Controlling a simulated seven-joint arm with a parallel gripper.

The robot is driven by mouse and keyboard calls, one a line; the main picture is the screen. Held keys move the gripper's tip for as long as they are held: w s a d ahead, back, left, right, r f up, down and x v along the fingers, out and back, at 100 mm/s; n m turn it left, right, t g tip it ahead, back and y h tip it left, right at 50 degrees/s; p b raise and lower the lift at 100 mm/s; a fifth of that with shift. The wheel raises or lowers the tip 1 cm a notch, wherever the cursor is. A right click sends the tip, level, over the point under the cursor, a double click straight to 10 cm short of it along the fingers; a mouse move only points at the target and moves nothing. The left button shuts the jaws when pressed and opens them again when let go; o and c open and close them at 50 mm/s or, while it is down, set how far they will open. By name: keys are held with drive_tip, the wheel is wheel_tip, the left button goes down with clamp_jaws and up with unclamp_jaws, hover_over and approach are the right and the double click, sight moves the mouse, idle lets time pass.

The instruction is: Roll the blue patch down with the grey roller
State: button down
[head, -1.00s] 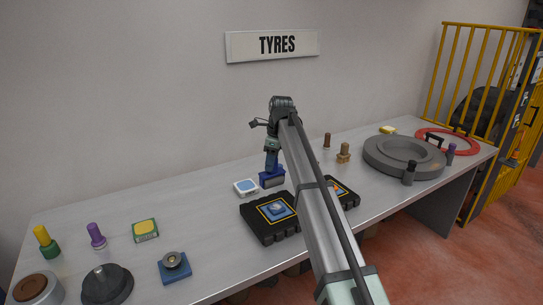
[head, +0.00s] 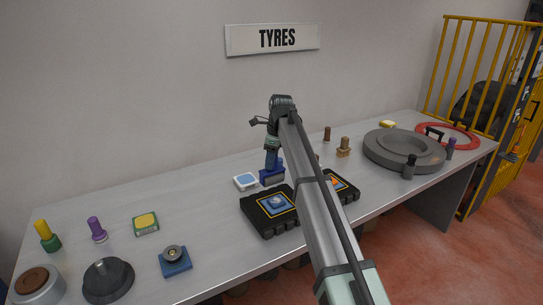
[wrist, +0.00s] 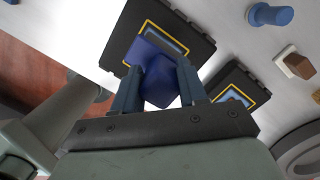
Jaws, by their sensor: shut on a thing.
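My gripper (head: 272,163) points down over the back of the bench, and in the wrist view (wrist: 160,88) its fingers are shut on a dark blue block (wrist: 152,72). The same blue block (head: 272,177) shows below the fingers in the head view; I cannot tell whether it touches the bench. A blue piece (head: 277,203) lies on the yellow-edged square of a black case (head: 262,227), in front of the gripper; it may be the blue patch. A grey round part on a blue base (head: 175,260) stands at front left; I cannot tell whether it is the grey roller.
A white tile with a blue top (head: 246,182) lies close left of the held block. A second black case (head: 347,192) is partly behind my arm. A large grey ring (head: 395,160) stands at right. Free bench lies between the tile and the yellow-topped box (head: 146,223).

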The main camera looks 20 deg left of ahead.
wheel_tip(320, 180, down, 6)
drive_tip(key=shift+r, duration=0.15)
drive_tip(key=shift+s+d, duration=2.3)
drive_tip(key=shift+s, duration=0.05)
drive_tip(key=w+a, duration=0.4)
drive_tip(key=w, duration=0.1)
drive_tip(key=shift+a, duration=0.4)
drive_tip(key=s+d, duration=0.5)
wheel_tip(320, 180, up, 8)
hover_over(271, 172)
drive_tip(key=s+d, duration=0.2)
drive_tip(key=d, duration=0.2)
drive_tip(key=shift+s, duration=0.2)
